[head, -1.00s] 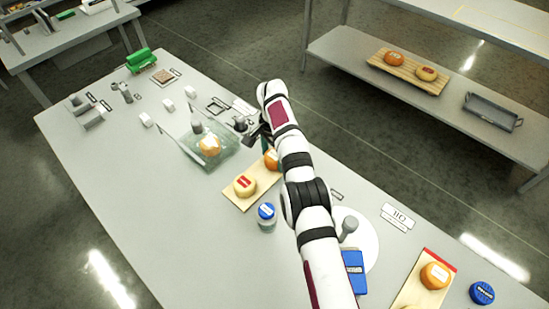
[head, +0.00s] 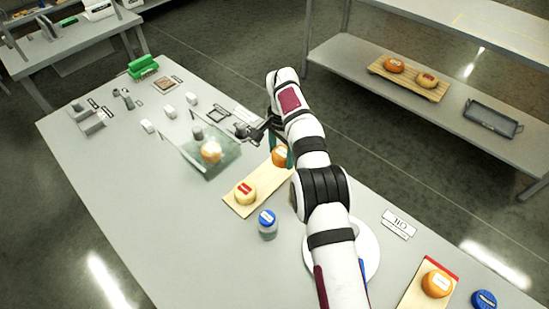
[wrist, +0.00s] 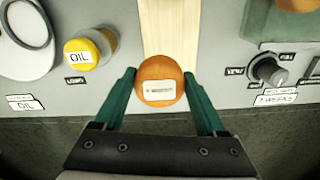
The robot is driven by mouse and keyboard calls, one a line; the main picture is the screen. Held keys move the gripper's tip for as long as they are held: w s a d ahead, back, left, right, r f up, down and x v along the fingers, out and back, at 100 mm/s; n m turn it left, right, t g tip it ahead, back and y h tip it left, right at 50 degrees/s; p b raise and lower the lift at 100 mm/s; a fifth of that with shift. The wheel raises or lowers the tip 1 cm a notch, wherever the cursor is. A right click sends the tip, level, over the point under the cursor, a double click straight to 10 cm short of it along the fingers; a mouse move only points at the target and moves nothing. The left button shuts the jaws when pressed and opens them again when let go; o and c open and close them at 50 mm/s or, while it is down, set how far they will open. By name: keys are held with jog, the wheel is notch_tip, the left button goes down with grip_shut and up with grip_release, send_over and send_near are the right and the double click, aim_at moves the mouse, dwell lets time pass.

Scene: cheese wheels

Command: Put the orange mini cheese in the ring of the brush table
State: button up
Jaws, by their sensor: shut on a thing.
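The orange mini cheese (wrist: 161,80), round with a white label, sits between the green fingers of my gripper (wrist: 163,93) in the wrist view. My gripper is shut on it. In the head view the cheese (head: 279,156) is at the far end of the wooden board (head: 262,184), partly hidden by my arm. I cannot tell if it touches the board. A white round plate (wrist: 40,65) with a grey ring (wrist: 27,20) shows at the wrist view's left edge; it may be the brush table. In the head view my arm hides most of this plate (head: 368,250).
A yellow-lidded oil jar (wrist: 83,51) stands between plate and board. A clear case (head: 222,165) holds another orange cheese (head: 211,151).

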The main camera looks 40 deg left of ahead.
jog(key=w+d+r, duration=0.3)
jog(key=d+r, duration=0.4)
jog(key=d, duration=0.6)
jog(key=w+d+r, duration=0.3)
jog(key=d+r, duration=0.5)
jog(key=d, duration=0.5)
jog(key=s+d+r+n, duration=0.1)
jog(key=s+d+r, duration=0.25)
jog(key=d, duration=0.55)
jog(key=s+d+r+n, duration=0.1)
jog(key=s+d+r, duration=0.25)
jog(key=d, duration=0.55)
jog(key=a+f+n, duration=0.3)
jog(key=a, duration=0.5)
jog(key=a+f+n, duration=0.2)
jog(key=a, duration=0.5)
jog(key=n, duration=1.1)
send_over(228, 231)
notch_tip(228, 231, down, 13)
notch_tip(228, 231, down, 10)
jog(key=shift+f, duration=0.1)
